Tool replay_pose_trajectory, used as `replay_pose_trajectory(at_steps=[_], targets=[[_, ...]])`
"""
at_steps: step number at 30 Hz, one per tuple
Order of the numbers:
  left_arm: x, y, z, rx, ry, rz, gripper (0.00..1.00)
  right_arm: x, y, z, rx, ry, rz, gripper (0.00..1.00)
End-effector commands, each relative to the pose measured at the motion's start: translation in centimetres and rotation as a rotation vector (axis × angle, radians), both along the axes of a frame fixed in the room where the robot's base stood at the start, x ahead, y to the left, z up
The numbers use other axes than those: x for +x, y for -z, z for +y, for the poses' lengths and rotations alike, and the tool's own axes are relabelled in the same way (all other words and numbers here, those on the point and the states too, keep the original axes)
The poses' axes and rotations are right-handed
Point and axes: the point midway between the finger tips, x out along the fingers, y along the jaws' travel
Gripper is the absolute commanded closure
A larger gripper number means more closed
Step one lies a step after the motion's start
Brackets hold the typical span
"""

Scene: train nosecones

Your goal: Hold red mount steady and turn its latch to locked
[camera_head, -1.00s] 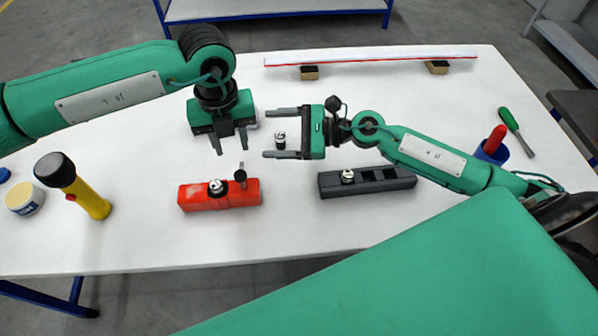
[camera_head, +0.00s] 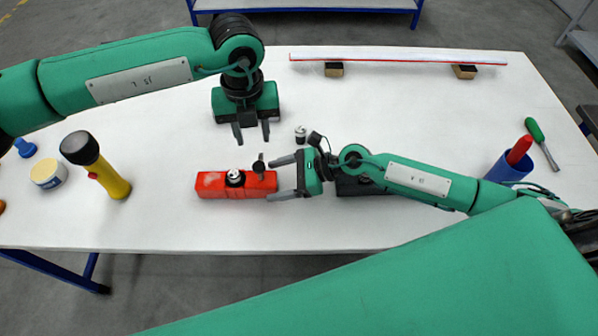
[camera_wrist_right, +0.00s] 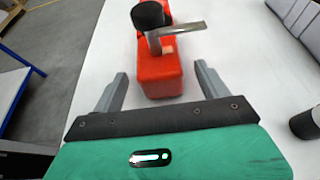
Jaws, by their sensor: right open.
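The red mount (camera_head: 212,184) lies on the white table, left of centre. A dark round fitting with a silver top (camera_head: 235,178) sits on it. In the right wrist view the lever (camera_wrist_right: 176,31) points right, across the mount (camera_wrist_right: 160,75). My right gripper (camera_head: 270,180) is open, its fingers on either side of the mount's right end with gaps; it also shows in the wrist view (camera_wrist_right: 161,72). My left gripper (camera_head: 252,132) is open and empty, beyond the mount, pointing down.
A dark grey mount (camera_head: 362,187) is partly hidden under my right arm. A small silver-topped part (camera_head: 300,135) stands behind my right gripper. A yellow flashlight (camera_head: 108,178) stands left; a blue cup (camera_head: 510,167) stands right. The table in front of the red mount is clear.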

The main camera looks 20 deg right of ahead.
Motion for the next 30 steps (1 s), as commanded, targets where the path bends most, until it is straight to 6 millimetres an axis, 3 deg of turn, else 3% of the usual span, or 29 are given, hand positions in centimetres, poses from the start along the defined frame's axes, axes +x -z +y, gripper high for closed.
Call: replay_pose_trajectory(at_steps=[7, 19, 20, 27, 28, 30], targets=[[0.0, 0.0, 0.0, 0.0, 0.0, 0.0, 0.64, 0.9, 1.2, 2.9, 0.002, 0.0, -0.001, 0.24], [0.0, 0.0, 0.0, 0.0, 0.0, 0.0, 0.64, 1.1, 1.5, 3.5, 0.0, 0.0, -0.001, 0.24], [0.0, 0.0, 0.0, 0.0, 0.0, 0.0, 0.64, 1.1, 1.5, 3.5, 0.0, 0.0, -0.001, 0.26], [0.0, 0.0, 0.0, 0.0, 0.0, 0.0, 0.64, 1.1, 1.5, 3.5, 0.0, 0.0, -0.001, 0.73], [0.0, 0.0, 0.0, 0.0, 0.0, 0.0, 0.64, 1.1, 1.5, 3.5, 0.0, 0.0, -0.001, 0.77], [0.0, 0.0, 0.0, 0.0, 0.003, 0.0, 0.52, 1.1, 1.5, 3.5, 0.0, 0.0, -0.001, 0.76]])
